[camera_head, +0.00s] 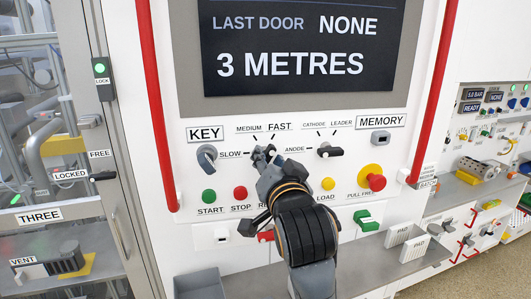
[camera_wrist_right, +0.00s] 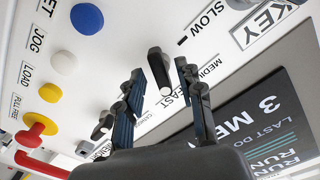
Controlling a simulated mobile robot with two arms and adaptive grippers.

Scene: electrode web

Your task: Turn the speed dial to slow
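The speed dial (camera_wrist_right: 158,70), a black lever knob with a white end, shows in the right wrist view. Its white end points toward the FAST label (camera_wrist_right: 177,104). The SLOW label (camera_wrist_right: 207,20) lies up and to the right there. My right gripper (camera_wrist_right: 159,69) is open, with a finger on either side of the knob and gaps visible between. In the head view my right gripper (camera_head: 263,154) is at the dial, between SLOW (camera_head: 231,154) and FAST (camera_head: 279,127), and largely hides it. My left gripper is not in view.
The key switch (camera_head: 207,157) is left of the dial and the anode/cathode selector (camera_head: 329,151) right of it. Green START (camera_head: 208,196), red STOP (camera_head: 240,193) and yellow LOAD (camera_head: 327,184) buttons sit below. A red pull-free knob (camera_head: 376,182) and red rails (camera_head: 157,105) flank the panel.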

